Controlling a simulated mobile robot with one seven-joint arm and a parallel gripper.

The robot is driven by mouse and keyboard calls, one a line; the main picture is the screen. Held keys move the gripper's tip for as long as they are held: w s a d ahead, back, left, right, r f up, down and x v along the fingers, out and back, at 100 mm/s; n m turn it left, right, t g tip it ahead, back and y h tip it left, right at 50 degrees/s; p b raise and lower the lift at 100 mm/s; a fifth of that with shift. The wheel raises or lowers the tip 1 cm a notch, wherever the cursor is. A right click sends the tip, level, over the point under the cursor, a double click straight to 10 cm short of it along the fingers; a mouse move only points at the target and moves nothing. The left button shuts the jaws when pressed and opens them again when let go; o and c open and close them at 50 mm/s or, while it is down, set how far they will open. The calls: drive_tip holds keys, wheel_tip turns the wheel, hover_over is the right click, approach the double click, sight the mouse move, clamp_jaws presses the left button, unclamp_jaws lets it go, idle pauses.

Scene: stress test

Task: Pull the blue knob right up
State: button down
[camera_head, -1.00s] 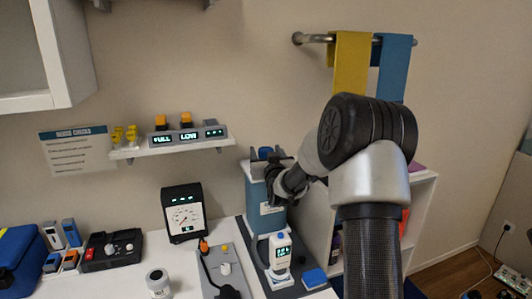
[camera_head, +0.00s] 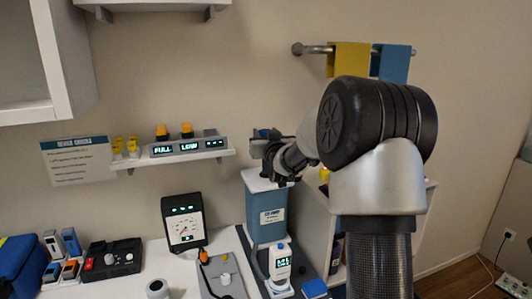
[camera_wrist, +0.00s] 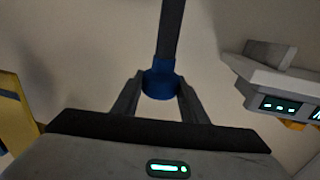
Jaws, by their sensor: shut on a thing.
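The blue knob (camera_wrist: 160,84) is between the two fingers of my gripper (camera_wrist: 160,98) in the wrist view. A dark rod (camera_wrist: 171,30) runs from the knob to the top edge of that view. In the head view a small part of the blue knob (camera_head: 263,133) shows at my gripper (camera_head: 266,145), above the blue-grey box (camera_head: 267,205) with a white lid and a label. My gripper is shut on the knob and stands clear above the lid. My own wrist hides part of the knob and the rod in the head view.
A wall shelf (camera_head: 200,157) with lit displays is close on the left. A yellow cloth (camera_head: 347,60) and a blue cloth hang on a rail at the upper right. A white-and-blue device (camera_head: 281,262) and a gauge (camera_head: 184,222) stand in front and to the left.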

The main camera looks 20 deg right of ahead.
wheel_tip(320, 180, up, 11)
drive_tip(key=shift+f+p, duration=0.1)
drive_tip(key=shift+p, duration=0.55)
drive_tip(key=c, duration=1.3)
unclamp_jaws()
drive_tip(key=shift+o, duration=1.1)
drive_tip(key=shift+f, duration=0.15)
drive_tip(key=shift+s, duration=0.15)
drive_tip(key=s+a+b, duration=0.2)
drive_tip(key=s, duration=1.5)
drive_tip(key=shift+a+b, duration=0.3)
drive_tip(key=shift+a, duration=0.1)
